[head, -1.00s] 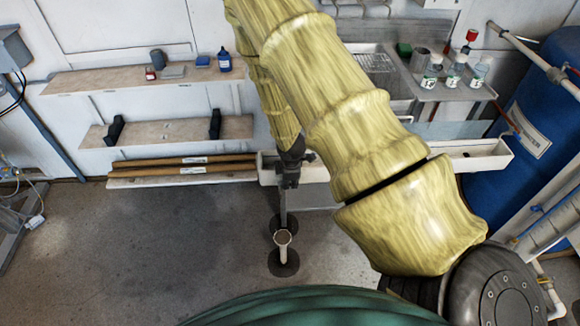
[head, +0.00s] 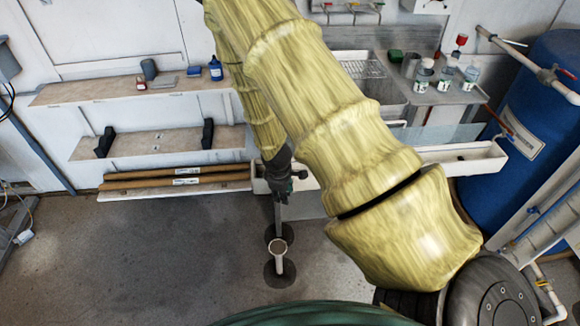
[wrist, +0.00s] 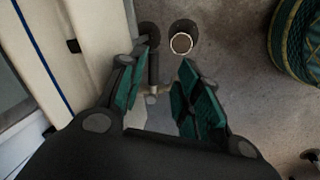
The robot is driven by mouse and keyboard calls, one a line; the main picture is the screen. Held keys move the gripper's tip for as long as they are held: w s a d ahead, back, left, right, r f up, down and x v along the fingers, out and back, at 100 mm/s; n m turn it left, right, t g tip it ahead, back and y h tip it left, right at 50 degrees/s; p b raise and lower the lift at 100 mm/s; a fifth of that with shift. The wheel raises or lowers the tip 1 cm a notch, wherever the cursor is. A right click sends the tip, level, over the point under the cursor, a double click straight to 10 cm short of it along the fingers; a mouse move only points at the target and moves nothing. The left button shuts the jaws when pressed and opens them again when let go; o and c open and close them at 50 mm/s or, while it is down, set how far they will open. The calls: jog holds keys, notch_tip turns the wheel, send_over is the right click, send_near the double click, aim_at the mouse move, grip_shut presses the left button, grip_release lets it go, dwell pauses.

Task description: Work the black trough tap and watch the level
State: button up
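The long white trough (head: 480,160) runs along the back wall, partly hidden behind my arm. It fills the left side in the wrist view (wrist: 95,40). My gripper (head: 284,188) points down at the trough's front side. In the wrist view my gripper (wrist: 160,92) is open, its green-padded fingers apart. A small pipe fitting with a crosspiece (wrist: 152,90) shows between and beyond the fingertips; I cannot tell whether they touch it. It looks grey-brown, and I cannot confirm it is the black tap. The water level inside the trough is not visible.
A blue barrel (head: 555,100) stands at right. Shelves (head: 165,140) line the wall at left. The floor at left is clear.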

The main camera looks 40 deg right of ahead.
jog(key=w+a+r+m+g+b, duration=0.15)
jog(key=a+r+m+b, duration=0.35)
jog(key=r+m, duration=0.6)
jog(key=s+a+f+n+p, duration=0.1)
jog(key=s+a+f, duration=0.2)
jog(key=s+f, duration=0.3)
jog(key=s+a+f+n+y+p, duration=0.1)
jog(key=s+a+f, duration=0.3)
jog(key=s, duration=0.7)
jog(key=s+a+f+n+p, duration=0.1)
jog(key=s+a+f+p, duration=0.2)
jog(key=s+f, duration=0.5)
jog(key=shift+s+a+f+y, duration=0.3)
jog(key=shift+f+y, duration=0.1)
jog(key=shift+f, duration=0.1)
dwell(0.3)
jog(key=shift+w, duration=0.1)
